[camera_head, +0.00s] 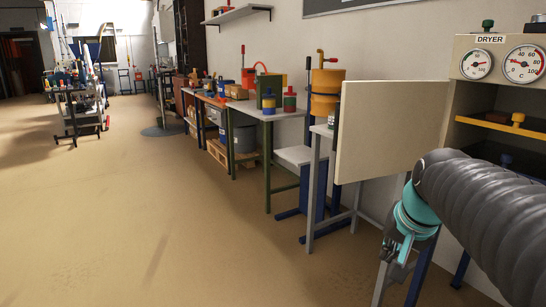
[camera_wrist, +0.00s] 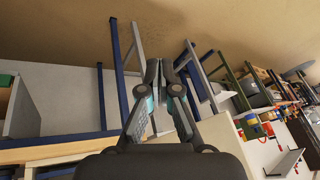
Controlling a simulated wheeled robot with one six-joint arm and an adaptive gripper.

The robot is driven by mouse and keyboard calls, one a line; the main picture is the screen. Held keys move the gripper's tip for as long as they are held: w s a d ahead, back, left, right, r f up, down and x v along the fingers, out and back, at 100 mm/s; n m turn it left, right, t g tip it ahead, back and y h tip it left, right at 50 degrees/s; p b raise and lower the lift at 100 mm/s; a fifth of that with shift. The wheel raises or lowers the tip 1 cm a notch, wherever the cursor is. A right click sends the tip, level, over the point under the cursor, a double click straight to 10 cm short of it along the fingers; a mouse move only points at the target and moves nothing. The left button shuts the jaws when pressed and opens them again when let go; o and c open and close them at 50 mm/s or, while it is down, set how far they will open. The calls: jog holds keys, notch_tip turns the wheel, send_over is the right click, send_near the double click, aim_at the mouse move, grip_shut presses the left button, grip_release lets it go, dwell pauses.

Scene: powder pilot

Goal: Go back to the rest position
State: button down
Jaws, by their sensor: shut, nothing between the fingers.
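My gripper (camera_head: 397,252) hangs low at the right in the head view, beside the dryer's lower stand and in front of it. In the wrist view my gripper (camera_wrist: 166,68) points over the brown floor, its fingers together and empty. The dryer (camera_head: 460,55) is a cream cabinet at the right edge, marked DRYER, with two round dials. Its door (camera_head: 391,128) stands wide open to the left. A yellow-edged shelf (camera_head: 495,124) with a yellow knob shows inside. My arm hides the dryer's lower part.
An orange drum (camera_head: 327,88) on a blue stand is just left of the door. Workbenches (camera_head: 262,108) with bottles and boxes line the wall beyond. The floor (camera_head: 150,200) to the left is wide and clear.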

jog(key=s+a+f+n, duration=0.3)
jog(key=s+f, duration=0.1)
jog(key=s, duration=0.3)
jog(key=s+a+f+n, duration=0.2)
jog(key=s+a+f, duration=0.1)
jog(key=s, duration=0.3)
jog(key=shift+s+a+f+n, duration=0.2)
jog(key=shift+s+f+n, duration=0.15)
jog(key=shift+f+n, duration=0.05)
